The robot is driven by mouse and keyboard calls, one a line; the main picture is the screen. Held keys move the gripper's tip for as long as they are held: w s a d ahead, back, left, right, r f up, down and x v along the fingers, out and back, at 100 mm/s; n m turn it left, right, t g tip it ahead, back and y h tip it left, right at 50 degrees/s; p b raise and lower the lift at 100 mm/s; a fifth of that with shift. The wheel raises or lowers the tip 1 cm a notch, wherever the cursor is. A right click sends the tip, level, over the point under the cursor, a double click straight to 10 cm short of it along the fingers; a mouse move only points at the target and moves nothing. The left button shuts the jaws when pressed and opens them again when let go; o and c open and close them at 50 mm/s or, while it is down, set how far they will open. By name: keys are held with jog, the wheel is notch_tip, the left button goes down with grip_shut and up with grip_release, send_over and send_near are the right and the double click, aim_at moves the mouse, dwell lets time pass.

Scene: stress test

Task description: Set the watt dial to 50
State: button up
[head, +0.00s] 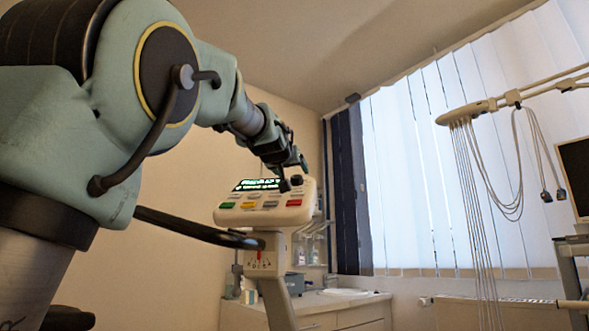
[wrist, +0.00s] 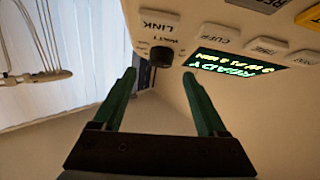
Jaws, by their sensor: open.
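The watt dial is a small black knob (wrist: 161,57) on the console face in the wrist view, beside upside-down WATT and LINK lettering. Its setting cannot be read. My gripper (wrist: 160,75) is open, with its two green fingers apart and the dial showing in the gap between their tips. Whether either finger touches the dial cannot be told. In the head view my gripper (head: 291,172) is at the upper right of the cream console (head: 262,217). The lit green display (wrist: 228,67) appears to say READY; the rest is hard to read.
The console carries several coloured buttons, including a green one (head: 226,205) and a red one (head: 294,203), and stands on a slanted column (head: 276,285). A counter with a sink (head: 345,292) is behind. A beam with hanging cables (head: 480,107) is at the right, before the blinds.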

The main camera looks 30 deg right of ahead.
aim_at(296, 177)
jog(key=shift+p+x, duration=0.7)
jog(key=shift+x, duration=1.25)
grip_shut()
